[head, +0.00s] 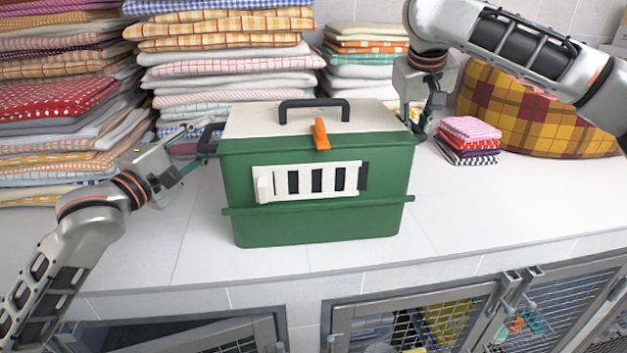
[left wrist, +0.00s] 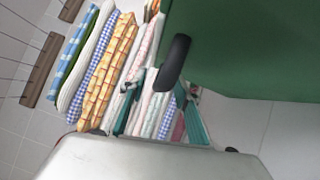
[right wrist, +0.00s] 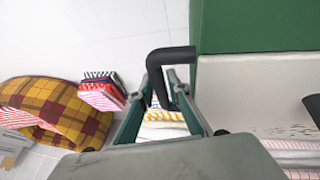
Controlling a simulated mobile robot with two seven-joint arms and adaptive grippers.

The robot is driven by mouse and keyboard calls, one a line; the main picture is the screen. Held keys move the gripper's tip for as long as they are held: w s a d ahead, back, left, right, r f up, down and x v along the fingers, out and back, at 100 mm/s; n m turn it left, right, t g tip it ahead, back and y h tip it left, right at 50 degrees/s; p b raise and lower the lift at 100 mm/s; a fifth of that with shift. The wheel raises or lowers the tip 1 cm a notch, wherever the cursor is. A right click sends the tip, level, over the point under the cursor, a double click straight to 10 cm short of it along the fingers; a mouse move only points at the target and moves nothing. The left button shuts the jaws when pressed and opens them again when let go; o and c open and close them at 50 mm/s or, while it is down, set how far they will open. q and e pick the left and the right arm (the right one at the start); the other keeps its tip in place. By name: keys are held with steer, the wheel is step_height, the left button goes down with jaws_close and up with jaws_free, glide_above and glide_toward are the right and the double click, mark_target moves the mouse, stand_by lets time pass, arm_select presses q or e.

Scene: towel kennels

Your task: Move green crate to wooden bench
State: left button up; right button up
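The green crate (head: 315,215) stands upright on the white tiled counter. It has a pale lid with a dark top handle (head: 314,103), an orange latch and dark side handles. My left gripper (head: 188,150) is at the left side handle (head: 208,138); in the left wrist view its open fingers (left wrist: 160,108) lie on either side of that handle (left wrist: 174,62). My right gripper (head: 418,125) is at the crate's right side, partly hidden. In the right wrist view its fingers (right wrist: 160,98) stand apart around the right handle (right wrist: 152,66). No wooden bench is recognisable.
Tall stacks of folded towels (head: 230,80) stand behind and left of the crate. A small towel stack (head: 468,140) and a plaid cushion (head: 535,115) lie to the right. Wire-door kennels (head: 410,325) are below the counter edge. Bare counter lies in front of the crate.

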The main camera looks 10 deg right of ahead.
arm_select(q)
steer(key=c, duration=0.5)
arm_select(e)
jaws_close()
arm_select(q)
jaws_close()
steer(key=shift+r, duration=0.15)
arm_select(e)
steer(key=shift+r, duration=0.15)
